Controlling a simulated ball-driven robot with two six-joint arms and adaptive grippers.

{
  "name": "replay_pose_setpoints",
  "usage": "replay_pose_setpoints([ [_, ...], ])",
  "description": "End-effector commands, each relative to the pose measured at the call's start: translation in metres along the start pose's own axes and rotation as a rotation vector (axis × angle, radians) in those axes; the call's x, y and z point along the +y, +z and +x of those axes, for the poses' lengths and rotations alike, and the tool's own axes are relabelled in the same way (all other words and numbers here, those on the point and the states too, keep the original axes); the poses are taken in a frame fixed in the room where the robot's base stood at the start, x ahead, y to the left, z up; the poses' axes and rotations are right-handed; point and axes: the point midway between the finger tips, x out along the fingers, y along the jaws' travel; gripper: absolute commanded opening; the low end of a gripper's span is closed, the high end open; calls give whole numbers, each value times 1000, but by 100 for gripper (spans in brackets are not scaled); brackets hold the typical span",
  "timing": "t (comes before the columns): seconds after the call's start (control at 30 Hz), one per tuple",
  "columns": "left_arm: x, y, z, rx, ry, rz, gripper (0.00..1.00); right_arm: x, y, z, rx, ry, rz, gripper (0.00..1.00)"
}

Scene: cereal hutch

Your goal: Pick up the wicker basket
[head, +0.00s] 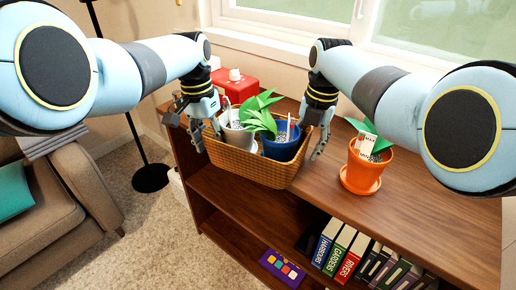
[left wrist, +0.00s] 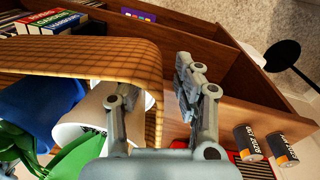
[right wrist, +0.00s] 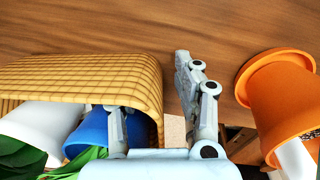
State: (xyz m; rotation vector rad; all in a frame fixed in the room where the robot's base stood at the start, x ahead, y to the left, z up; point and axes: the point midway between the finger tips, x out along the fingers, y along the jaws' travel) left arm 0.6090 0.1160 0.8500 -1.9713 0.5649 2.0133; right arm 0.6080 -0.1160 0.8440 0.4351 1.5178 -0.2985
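The woven tan wicker basket (head: 245,166) sits on the shelf top, holding a white pot (head: 234,128) and a blue pot (head: 282,146) with green leaves. My left gripper (head: 196,128) is at its left end. In the left wrist view, one finger is inside and one outside the basket wall (left wrist: 110,58), with a gap to the outer finger. My right gripper (head: 312,134) is at the right end. In the right wrist view, its fingers also straddle the basket wall (right wrist: 90,72), the outer one apart from it. Both grippers are open.
An orange pot (head: 365,170) on a saucer stands right of the basket. A red box (head: 234,85) is behind it. Batteries (left wrist: 247,143) show near the left gripper. Books (head: 340,248) fill the lower shelf. A sofa (head: 55,195) and floor lamp (head: 150,178) are at left.

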Motion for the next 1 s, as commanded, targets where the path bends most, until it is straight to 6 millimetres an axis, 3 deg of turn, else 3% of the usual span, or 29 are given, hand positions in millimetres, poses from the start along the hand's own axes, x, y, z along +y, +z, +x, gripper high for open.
replay_pose_setpoints([
  [0.1,0,0,0,0,0,0,29,0,0,0,0,0,0,29],
  [0.33,0,0,0,0,0,0,0,0,0,0,0,0,0,0],
  [1.0,0,-1,-9,3,-2,0,0,1,1,-9,-3,1,0,0],
])
